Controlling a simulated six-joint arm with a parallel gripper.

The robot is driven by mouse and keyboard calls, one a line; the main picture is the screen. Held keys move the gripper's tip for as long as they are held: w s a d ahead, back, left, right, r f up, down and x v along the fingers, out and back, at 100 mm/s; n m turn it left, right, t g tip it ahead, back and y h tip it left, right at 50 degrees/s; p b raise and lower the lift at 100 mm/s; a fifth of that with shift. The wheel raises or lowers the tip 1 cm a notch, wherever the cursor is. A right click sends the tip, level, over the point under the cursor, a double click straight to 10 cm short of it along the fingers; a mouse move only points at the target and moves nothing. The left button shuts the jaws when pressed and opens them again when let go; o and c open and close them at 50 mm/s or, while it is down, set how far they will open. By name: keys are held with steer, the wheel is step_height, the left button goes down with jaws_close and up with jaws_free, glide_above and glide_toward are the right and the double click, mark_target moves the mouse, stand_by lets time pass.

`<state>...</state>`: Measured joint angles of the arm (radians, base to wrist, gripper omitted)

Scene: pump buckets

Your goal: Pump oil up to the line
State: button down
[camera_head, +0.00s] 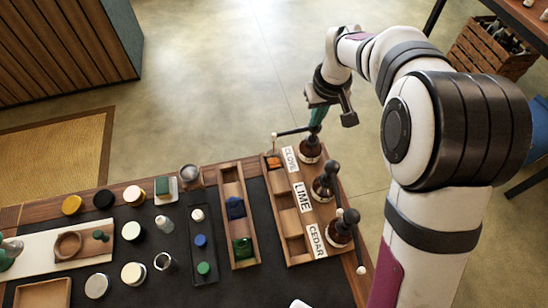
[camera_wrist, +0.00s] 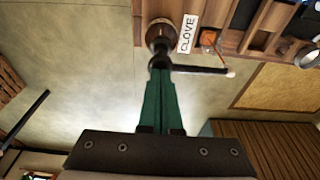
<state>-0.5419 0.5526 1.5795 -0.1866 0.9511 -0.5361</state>
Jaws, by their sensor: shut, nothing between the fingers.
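Three dark brown pump bottles stand along the right side of a wooden rack (camera_head: 293,249): the clove bottle (camera_head: 310,152), the lime bottle (camera_head: 323,188) and the cedar bottle (camera_head: 339,236). My gripper (camera_head: 316,126) is shut, its green fingertips directly above the clove bottle's black pump head. Its nozzle points left in the head view, towards an orange item (camera_head: 273,161) in the clove compartment. In the wrist view, the shut fingers (camera_wrist: 160,70) overlap the pump top, with the clove bottle (camera_wrist: 160,36) beyond. I cannot tell whether they touch it. No fill line or oil level is readable.
White labels, including CLOVE (camera_head: 290,159), LIME (camera_head: 302,197) and CEDAR (camera_head: 316,240), mark the rack. A narrow wooden tray (camera_head: 232,182) with blue and green items stands to its left. Jars and caps cover the dark mat (camera_head: 180,219). Open floor lies beyond the table.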

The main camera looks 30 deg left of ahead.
steer(key=shift+f, duration=0.9)
stand_by(0.6)
steer(key=shift+r, duration=1.75)
steer(key=shift+f, duration=1.7)
steer(key=shift+r, duration=1.7)
